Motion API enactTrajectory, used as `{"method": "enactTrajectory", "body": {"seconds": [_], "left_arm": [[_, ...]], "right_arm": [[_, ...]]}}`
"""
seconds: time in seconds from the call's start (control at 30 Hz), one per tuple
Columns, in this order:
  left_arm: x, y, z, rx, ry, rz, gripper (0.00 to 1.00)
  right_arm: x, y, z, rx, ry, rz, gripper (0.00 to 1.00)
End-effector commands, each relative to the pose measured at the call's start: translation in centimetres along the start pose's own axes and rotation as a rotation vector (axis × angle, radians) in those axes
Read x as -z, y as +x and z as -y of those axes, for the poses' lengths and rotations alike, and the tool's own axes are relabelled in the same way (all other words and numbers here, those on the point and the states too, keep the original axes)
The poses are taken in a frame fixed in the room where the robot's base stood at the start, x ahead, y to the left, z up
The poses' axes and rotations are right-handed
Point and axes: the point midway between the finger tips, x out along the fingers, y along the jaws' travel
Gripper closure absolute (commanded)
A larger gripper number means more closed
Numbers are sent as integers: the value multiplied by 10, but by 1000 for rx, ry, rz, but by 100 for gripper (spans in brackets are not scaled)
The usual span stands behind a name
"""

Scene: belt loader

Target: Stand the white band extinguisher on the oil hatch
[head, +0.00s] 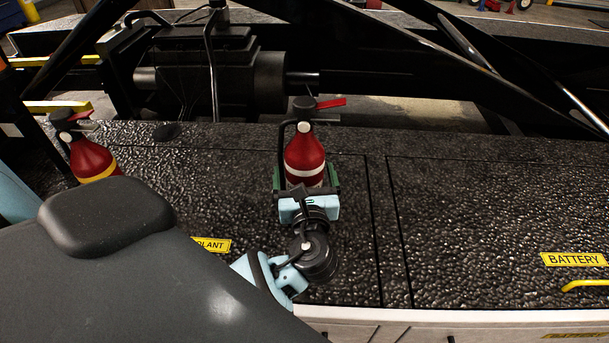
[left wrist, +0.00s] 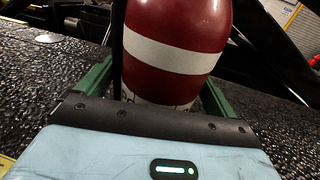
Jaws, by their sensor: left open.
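The white band extinguisher (head: 304,150) is red with a black valve and a red lever. It stands upright on the dark textured deck, and its white band shows large in the left wrist view (left wrist: 172,55). My left gripper (head: 306,180) is low at the extinguisher, open, with one green finger on each side of its body. In the left wrist view the fingers (left wrist: 160,88) flank the bottle; whether either touches it I cannot tell. No label reading oil is visible, so I cannot tell which hatch is the oil hatch. My right gripper is out of view.
A yellow band extinguisher (head: 92,158) stands at the left, partly behind my arm. A yellow label (head: 213,244), partly hidden, ends in "OLANT". A BATTERY label (head: 573,259) and yellow handle (head: 586,285) are at right. The deck between is clear. Dark beams and machinery stand behind.

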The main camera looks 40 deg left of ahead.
Motion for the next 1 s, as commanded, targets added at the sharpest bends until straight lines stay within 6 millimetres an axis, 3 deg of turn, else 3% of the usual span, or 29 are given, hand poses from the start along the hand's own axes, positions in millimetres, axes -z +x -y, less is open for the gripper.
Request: {"method": "enactTrajectory", "body": {"seconds": [0.17,0.6,0.8,1.0], "left_arm": [[1,-22,1,3,-1,-3,7],[2,-103,0,1,-1,-4,7],[0,-118,0,-1,-1,0,7],[0,-120,0,-1,-1,0,7]], "right_arm": [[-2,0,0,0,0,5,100],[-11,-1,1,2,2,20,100],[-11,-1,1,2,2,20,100],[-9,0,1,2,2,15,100]]}}
